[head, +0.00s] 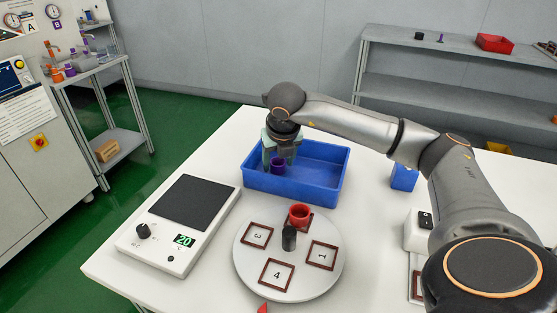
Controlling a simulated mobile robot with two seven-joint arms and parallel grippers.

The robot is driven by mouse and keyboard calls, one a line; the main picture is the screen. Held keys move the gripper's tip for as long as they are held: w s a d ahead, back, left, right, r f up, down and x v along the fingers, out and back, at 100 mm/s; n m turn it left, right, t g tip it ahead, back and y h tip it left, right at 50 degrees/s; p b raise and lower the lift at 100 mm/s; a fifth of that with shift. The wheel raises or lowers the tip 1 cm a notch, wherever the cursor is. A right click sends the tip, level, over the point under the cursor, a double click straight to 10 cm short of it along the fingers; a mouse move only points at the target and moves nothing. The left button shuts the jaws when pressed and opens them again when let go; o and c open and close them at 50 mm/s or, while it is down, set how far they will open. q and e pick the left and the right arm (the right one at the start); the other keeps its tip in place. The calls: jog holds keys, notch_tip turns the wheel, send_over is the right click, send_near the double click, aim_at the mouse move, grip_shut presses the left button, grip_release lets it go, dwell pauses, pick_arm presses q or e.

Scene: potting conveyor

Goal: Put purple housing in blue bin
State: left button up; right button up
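The purple housing (277,166) is a small purple cup at the left end of the blue bin (318,190), inside its outline. My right gripper (279,160) points down over that end, with its pale fingers around the upper part of the housing. One finger hides part of the housing. I cannot tell whether the fingers press on it, or whether it rests on the bin floor or hangs just above. My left gripper is not in view.
A round turntable (252,272) with numbered square frames, a red cup (299,214) and a dark knob stands in front of the bin. A small blue box (404,178) stands right of the bin. My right arm spans the right side.

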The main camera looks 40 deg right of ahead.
jog(key=shift+o, duration=1.1)
jog(key=shift+r, duration=0.15)
jog(key=shift+r, duration=0.35)
jog(key=p+v, duration=0.1)
jog(key=v, duration=1)
jog(key=shift+s+r+p, duration=0.15)
jog(key=shift+r+p, duration=0.05)
jog(key=shift+p, duration=0.1)
jog(key=shift+a, duration=0.1)
